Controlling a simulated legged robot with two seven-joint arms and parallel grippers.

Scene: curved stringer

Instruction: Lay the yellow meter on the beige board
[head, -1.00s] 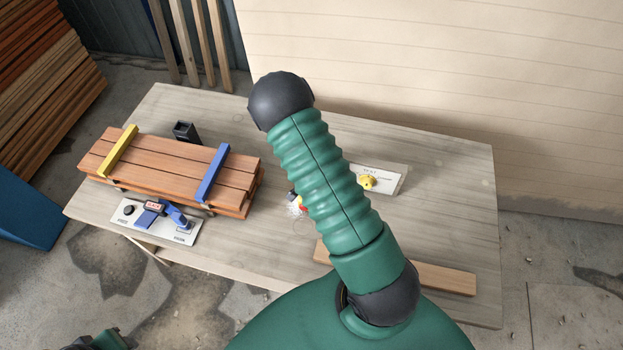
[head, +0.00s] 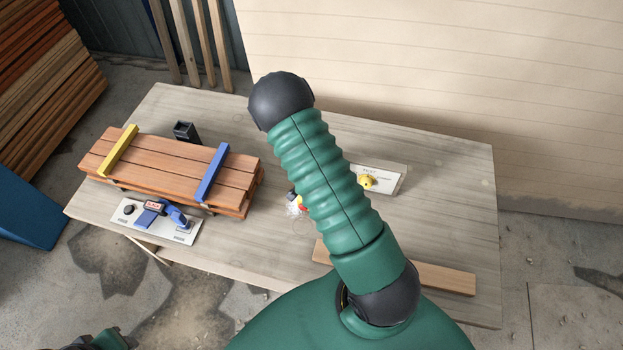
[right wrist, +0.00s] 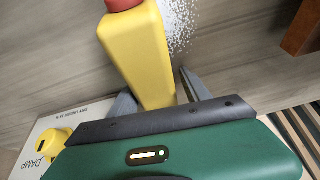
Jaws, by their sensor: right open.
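The yellow meter (right wrist: 140,50) with a red end lies on the table, in the right wrist view. My right gripper (right wrist: 155,90) is open, with one grey finger on each side of the meter's near end; I cannot tell whether they touch it. In the head view my right arm hides the gripper and most of the meter; a small red and yellow bit (head: 302,208) shows at the arm's left edge. A pale beige printed board (head: 390,182) with a yellow knob lies right of the arm; its "DAMP" corner (right wrist: 32,150) shows in the wrist view.
White grains (right wrist: 180,22) lie beside the meter. Stacked brown planks (head: 170,170) with yellow and blue bars stand at left, near a black holder (head: 185,132). A pale board (head: 127,217) with blue parts lies in front. A tan plank (head: 445,278) lies front right.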

